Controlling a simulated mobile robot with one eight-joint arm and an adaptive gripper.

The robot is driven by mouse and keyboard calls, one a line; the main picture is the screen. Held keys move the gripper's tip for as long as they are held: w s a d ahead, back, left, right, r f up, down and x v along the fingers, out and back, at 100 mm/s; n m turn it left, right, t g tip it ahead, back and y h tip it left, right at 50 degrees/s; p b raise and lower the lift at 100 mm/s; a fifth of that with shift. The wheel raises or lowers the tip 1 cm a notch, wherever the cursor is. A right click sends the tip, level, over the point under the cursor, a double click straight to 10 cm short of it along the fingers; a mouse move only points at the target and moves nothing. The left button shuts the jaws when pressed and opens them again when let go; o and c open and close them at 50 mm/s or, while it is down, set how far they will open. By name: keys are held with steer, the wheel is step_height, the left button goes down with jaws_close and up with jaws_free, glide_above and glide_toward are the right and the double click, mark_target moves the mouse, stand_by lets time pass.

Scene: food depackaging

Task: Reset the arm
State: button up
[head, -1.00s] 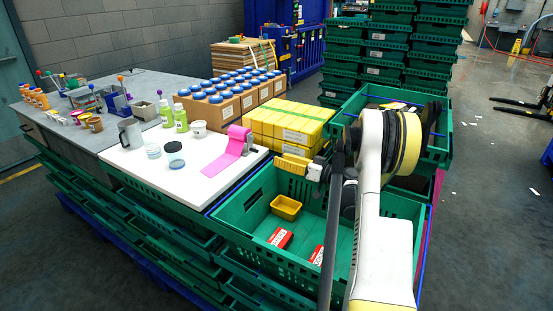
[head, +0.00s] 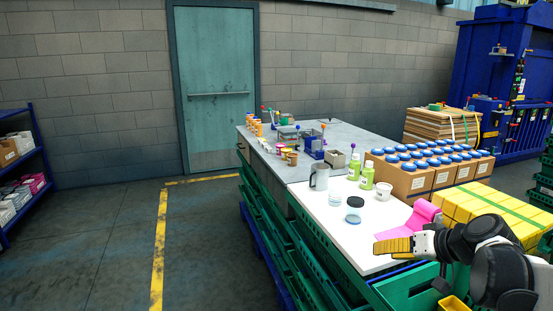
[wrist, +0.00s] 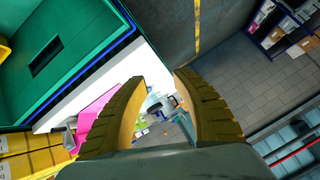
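My gripper (head: 378,247) has yellow ribbed fingers and points left over the near right edge of the white tabletop (head: 345,240) in the head view. In the wrist view my gripper (wrist: 160,77) shows its two fingers apart, with nothing held between them. My dark wrist and arm come in from the lower right and hide part of the green crates there.
A jug (head: 319,177), green bottles (head: 366,177) and a dark-lidded jar (head: 354,210) stand on the tabletop. Yellow boxes (head: 470,207) and blue-capped cartons (head: 418,180) are at right. A yellow tub (head: 453,304) sits low right. The floor (head: 110,240) at left is open.

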steer(key=s+a+f+g+h, duration=0.1)
steer(key=s+a, duration=0.3)
steer(key=s, duration=0.6)
steer(key=s+a+f+h, duration=0.1)
steer(key=s+a+h, duration=0.2)
steer(key=s, duration=0.8)
steer(key=shift+s+a+f+g+h, duration=0.15)
steer(key=shift+s+a+g+h, duration=0.2)
steer(key=shift+a, duration=0.7)
steer(key=shift+w, duration=0.1)
